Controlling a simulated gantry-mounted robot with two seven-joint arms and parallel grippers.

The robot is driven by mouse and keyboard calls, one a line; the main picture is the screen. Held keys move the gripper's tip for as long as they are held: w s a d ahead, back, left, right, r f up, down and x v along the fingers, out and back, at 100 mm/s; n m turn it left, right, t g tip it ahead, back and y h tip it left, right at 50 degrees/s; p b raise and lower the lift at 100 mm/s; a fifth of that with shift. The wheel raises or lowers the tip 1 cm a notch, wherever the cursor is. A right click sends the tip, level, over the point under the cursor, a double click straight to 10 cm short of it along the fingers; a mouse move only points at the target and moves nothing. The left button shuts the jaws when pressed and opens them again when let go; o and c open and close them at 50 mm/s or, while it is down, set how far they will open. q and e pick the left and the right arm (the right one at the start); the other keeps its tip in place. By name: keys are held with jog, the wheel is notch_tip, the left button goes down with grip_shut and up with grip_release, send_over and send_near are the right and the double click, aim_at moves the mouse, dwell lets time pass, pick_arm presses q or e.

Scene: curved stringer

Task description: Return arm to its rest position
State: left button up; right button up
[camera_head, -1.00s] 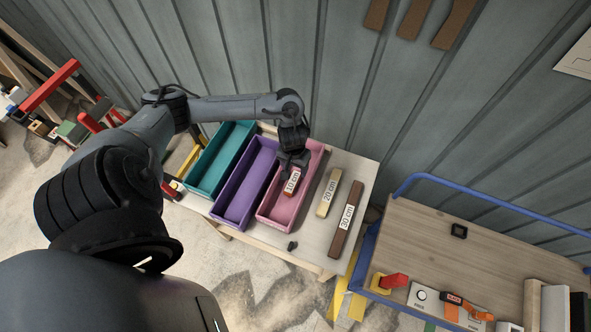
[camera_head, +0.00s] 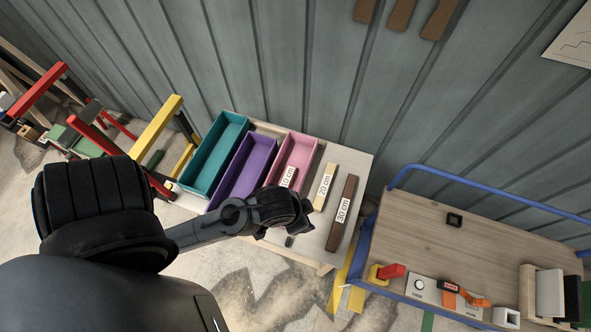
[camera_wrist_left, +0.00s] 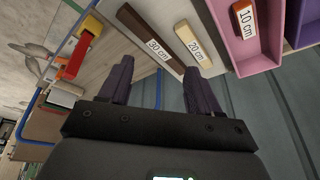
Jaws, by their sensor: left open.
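My left gripper (camera_wrist_left: 157,85) is open and empty in the left wrist view, its two dark fingers apart. In the head view my left arm comes in low from the left, and its wrist hides part of the pink bin (camera_head: 299,150). The reddish-brown 10 cm block (camera_head: 289,177) lies in the pink bin and also shows in the left wrist view (camera_wrist_left: 243,27). The pale 20 cm block (camera_head: 325,187) and the dark brown 30 cm block (camera_head: 342,214) lie on the table to the right of the bins. My right gripper is not in view.
A purple bin (camera_head: 262,150) and a teal bin (camera_head: 237,124) stand left of the pink bin. A blue-railed wooden cart (camera_head: 420,239) with tools stands at the right. Red and yellow frames (camera_head: 158,122) stand at the left. A ribbed wall is behind.

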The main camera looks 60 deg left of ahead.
pick_arm(q)
jog(key=shift+s+a+r+g, duration=0.15)
jog(key=shift+s, duration=0.35)
jog(key=shift+s+a+r+g, duration=0.1)
jog(key=shift+s+g, duration=0.05)
jog(key=shift+s, duration=0.35)
jog(key=shift+r, duration=0.15)
